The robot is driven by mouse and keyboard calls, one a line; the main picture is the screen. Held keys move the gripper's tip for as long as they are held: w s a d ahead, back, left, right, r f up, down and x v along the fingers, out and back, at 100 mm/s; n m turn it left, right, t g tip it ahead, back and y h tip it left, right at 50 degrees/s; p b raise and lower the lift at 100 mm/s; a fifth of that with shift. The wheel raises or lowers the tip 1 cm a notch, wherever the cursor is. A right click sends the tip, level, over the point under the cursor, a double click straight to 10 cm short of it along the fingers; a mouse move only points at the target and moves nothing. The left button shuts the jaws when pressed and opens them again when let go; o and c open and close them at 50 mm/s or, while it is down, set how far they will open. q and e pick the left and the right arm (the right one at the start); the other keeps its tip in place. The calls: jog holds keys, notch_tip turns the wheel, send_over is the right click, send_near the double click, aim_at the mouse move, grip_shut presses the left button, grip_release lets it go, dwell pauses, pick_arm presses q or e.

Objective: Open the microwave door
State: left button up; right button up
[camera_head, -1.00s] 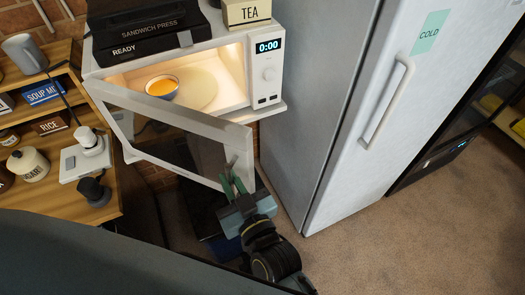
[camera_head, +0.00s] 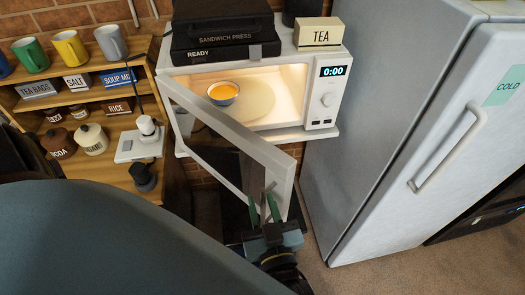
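The white microwave (camera_head: 327,98) stands with its door (camera_head: 242,137) swung well out towards me from the left side. Its lit inside shows a bowl of orange food (camera_head: 223,94) on a round plate (camera_head: 258,100). The door's grey handle (camera_head: 268,188) is near its free edge. My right gripper (camera_head: 264,205) is at the handle, with its green fingers apart on either side of it. Whether they touch the handle is too small to tell. My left gripper is out of view.
A black sandwich press (camera_head: 228,38) and a TEA box (camera_head: 320,34) sit on the microwave. A wooden shelf (camera_head: 150,85) with mugs and jars stands left. A tall fridge (camera_head: 455,120) stands close on the right. Brown floor (camera_head: 375,275) is clear in front of it.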

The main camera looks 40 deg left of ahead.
jog(key=b+v, duration=0.1)
jog(key=v, duration=1.2)
jog(key=shift+d, duration=0.2)
jog(key=shift+s, duration=0.1)
jog(key=shift+c, duration=0.5)
